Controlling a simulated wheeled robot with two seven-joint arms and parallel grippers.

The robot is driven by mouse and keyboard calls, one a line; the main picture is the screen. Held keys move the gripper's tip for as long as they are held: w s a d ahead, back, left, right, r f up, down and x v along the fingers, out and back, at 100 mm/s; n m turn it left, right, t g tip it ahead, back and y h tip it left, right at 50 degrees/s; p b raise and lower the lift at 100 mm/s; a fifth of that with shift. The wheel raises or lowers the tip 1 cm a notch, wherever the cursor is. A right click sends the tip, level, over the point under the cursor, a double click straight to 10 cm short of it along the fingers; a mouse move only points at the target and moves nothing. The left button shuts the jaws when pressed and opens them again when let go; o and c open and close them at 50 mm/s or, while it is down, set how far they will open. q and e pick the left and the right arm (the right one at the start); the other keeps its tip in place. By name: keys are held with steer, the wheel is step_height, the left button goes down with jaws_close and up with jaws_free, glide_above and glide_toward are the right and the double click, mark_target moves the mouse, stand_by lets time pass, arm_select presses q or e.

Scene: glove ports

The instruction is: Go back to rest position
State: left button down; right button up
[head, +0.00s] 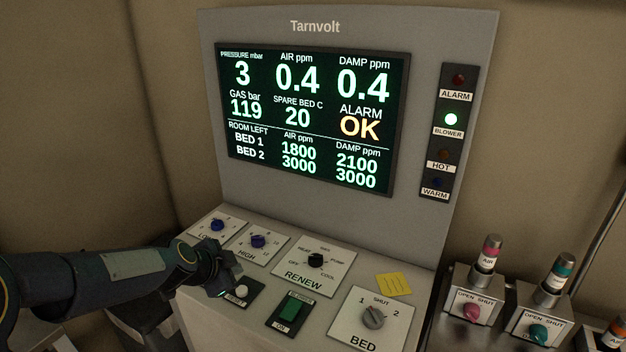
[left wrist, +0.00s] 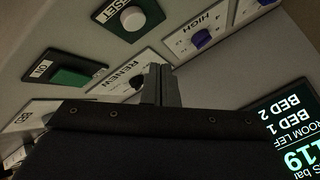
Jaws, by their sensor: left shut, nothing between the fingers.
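My left arm comes in from the left in the head view. My left gripper (head: 226,291) is shut and empty over the front left of the console's sloping panel, beside the white RESET button (head: 241,291). In the left wrist view the shut fingers (left wrist: 161,84) stand close together with nothing between them. The RESET button also shows there (left wrist: 132,18), apart from the fingers in the picture. Whether the fingertips touch the panel I cannot tell. The LOW label is partly hidden in the head view. My right gripper is not in view.
The Tarnvolt console (head: 345,226) has a lit screen reading ALARM OK and a lit BLOWER lamp (head: 451,119). Its panel holds the HIGH knob (head: 258,241), RENEW knob (head: 316,260), green ON switch (head: 291,308) and BED knob (head: 374,317). Valve boxes (head: 473,308) stand at the right.

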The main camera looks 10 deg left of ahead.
arm_select(q)
steer(key=s+d+r+n+g+h, duration=0.1)
steer(key=s+d+r+n, duration=0.15)
steer(key=s, duration=0.55)
steer(key=s+d+r+n+h, duration=0.1)
steer(key=s+r+n, duration=0.25)
steer(key=s, duration=0.35)
steer(key=s+d+f+n+g, duration=0.2)
steer(key=s+n, duration=0.5)
steer(key=s, duration=0.7)
steer(key=shift+f, duration=0.45)
steer(key=shift+d, duration=0.1)
